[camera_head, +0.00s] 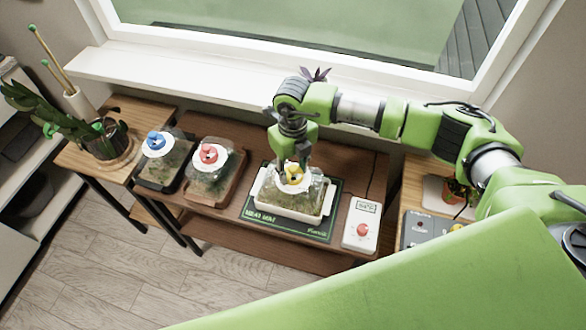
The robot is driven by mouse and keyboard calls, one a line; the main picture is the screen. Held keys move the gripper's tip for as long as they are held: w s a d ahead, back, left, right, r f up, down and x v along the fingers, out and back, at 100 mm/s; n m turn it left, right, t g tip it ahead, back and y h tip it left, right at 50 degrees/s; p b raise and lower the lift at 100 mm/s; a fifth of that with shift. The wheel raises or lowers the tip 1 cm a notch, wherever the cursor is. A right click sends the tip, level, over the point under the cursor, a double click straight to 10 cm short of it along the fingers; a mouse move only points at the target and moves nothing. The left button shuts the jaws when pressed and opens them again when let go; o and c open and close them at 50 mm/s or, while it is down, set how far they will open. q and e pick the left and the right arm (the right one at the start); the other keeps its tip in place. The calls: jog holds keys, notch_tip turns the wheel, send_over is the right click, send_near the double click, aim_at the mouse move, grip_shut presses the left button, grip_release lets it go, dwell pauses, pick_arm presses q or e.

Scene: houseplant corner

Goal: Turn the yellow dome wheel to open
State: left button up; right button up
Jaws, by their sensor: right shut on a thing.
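The yellow dome wheel (292,178) sits on top of a clear dome over a white tray (290,216). The tray stands on a dark green heat mat (252,213) on the brown table. My right gripper (293,168) points straight down from above and is shut on the yellow wheel. Its fingers hide part of the wheel, so I cannot tell the wheel's turn position. My left gripper is not in the picture.
Domes with a blue wheel (157,140) and a red wheel (208,154) stand to the left. A white control box (361,224) with a red knob is close on the right. A window sill (180,82) runs behind. A potted plant (107,139) stands far left.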

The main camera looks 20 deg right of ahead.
jog(key=shift+m+b, duration=0.35)
jog(key=shift+m, duration=0.45)
jog(key=m+b, duration=0.1)
jog(key=m, duration=0.1)
jog(key=shift+f+m, duration=0.1)
jog(key=shift+m, duration=0.3)
jog(key=m+b, duration=0.1)
jog(key=m, duration=0.4)
jog(key=shift+b, duration=0.35)
jog(key=shift+m, duration=0.4)
jog(key=o, duration=1.1)
